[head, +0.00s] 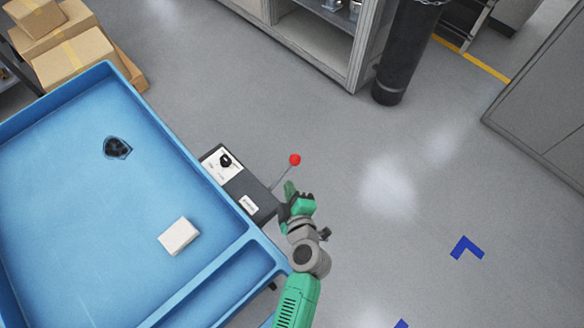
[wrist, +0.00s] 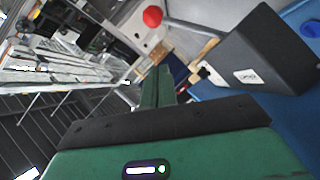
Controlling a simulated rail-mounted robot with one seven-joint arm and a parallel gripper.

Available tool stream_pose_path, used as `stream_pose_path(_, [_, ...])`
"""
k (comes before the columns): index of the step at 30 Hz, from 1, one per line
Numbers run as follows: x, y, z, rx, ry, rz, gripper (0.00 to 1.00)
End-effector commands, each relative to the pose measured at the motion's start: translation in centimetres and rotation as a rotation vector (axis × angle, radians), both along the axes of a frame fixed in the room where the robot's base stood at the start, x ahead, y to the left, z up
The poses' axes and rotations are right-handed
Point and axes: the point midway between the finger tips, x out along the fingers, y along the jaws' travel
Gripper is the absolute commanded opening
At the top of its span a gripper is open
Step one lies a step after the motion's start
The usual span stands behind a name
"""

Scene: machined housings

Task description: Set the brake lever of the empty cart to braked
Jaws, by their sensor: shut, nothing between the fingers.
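The brake lever is a thin grey rod with a red knob (head: 294,159), standing out from a dark box (head: 257,194) fixed to the side of a blue tray-topped cart (head: 176,133). The box carries a white plate with a black knob and a small white label. My gripper (head: 289,188) is shut and empty, just below the red knob and close beside the rod; I cannot tell if it touches. In the wrist view the red knob (wrist: 152,16) is beyond my closed green fingers (wrist: 158,75), and the dark box (wrist: 258,52) is to the right.
In the blue tray lie a white block (head: 179,236) and a dark rounded part (head: 117,148). Cardboard boxes (head: 73,58) stand at upper left. A black cylinder (head: 405,55) and a grey shelf unit (head: 330,45) stand at the back. The floor right of my arm is clear apart from blue marks.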

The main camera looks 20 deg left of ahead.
Motion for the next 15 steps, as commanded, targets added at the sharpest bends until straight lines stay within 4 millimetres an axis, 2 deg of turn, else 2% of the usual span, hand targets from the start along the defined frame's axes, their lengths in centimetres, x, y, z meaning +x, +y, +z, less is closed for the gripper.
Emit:
stream_pose_path(9, [5.5, 3.6, -2.3, -0.001, -0.001, -0.001, 0.0])
stream_pose_path(15, [7.7, 2.7, -4.0, -0.001, 0.0, -0.003, 0.0])
